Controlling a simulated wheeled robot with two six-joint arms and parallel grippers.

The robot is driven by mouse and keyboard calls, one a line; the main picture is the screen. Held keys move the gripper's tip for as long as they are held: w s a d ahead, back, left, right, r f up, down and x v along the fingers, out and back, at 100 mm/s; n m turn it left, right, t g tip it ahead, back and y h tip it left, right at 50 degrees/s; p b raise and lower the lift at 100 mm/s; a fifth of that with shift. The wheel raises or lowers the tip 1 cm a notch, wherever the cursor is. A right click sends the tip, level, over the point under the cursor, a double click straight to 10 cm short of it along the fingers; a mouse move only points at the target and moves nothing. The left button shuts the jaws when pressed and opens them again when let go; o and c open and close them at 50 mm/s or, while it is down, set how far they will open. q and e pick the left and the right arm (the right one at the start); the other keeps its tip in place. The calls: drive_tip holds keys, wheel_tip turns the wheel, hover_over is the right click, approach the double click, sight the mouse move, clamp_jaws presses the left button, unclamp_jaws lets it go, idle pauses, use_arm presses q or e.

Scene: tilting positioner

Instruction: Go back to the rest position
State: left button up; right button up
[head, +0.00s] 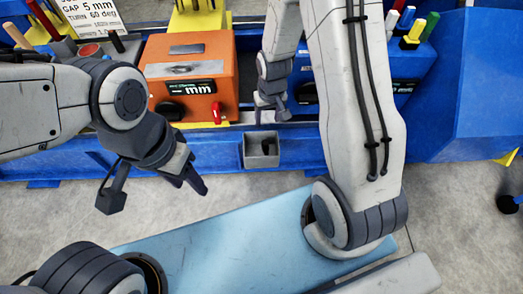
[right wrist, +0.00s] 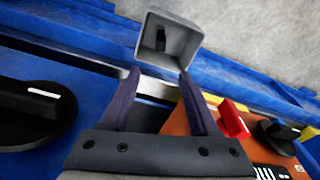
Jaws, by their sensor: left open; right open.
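My left gripper (head: 189,183) hangs over the floor in front of the blue bench, left of the small grey bin. It is open, with nothing visible between its fingers. My right gripper (head: 272,113) points down at the bench, just right of the orange box (head: 215,66) and behind the grey bin (head: 262,160). In the right wrist view the right gripper's fingers (right wrist: 160,80) are apart and empty. The grey bin (right wrist: 187,30) shows beyond the fingertips, with a dark item inside. The orange box's red switch (right wrist: 233,121) is close beside one finger.
The blue bench (head: 215,147) runs across the back. A black knob (head: 171,111) sits on the orange box's front. A sign (head: 92,18) and several coloured handles stand at the upper left. More coloured handles (head: 413,35) stand at the upper right. Grey floor (head: 240,192) in front is open.

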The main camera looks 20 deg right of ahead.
idle(0.3)
drive_tip(key=s+a+r+n, duration=0.3)
drive_tip(key=s+a+r, duration=0.5)
drive_tip(key=a+r, duration=0.25)
drive_tip(key=s+a+r+n+g+y, duration=0.1)
drive_tip(key=s+a+r+n, duration=0.1)
drive_tip(key=s+r, duration=0.35)
drive_tip(key=s+a+r+n, duration=0.2)
drive_tip(key=s+r+n, duration=0.1)
drive_tip(key=s, duration=0.6)
wheel_tip(320, 180, up, 29)
drive_tip(key=p, duration=2.9)
drive_tip(key=shift+w+d+m, duration=0.15)
drive_tip(key=shift+d+m, duration=0.1)
drive_tip(key=shift+m, duration=0.05)
drive_tip(key=shift+f, duration=0.1)
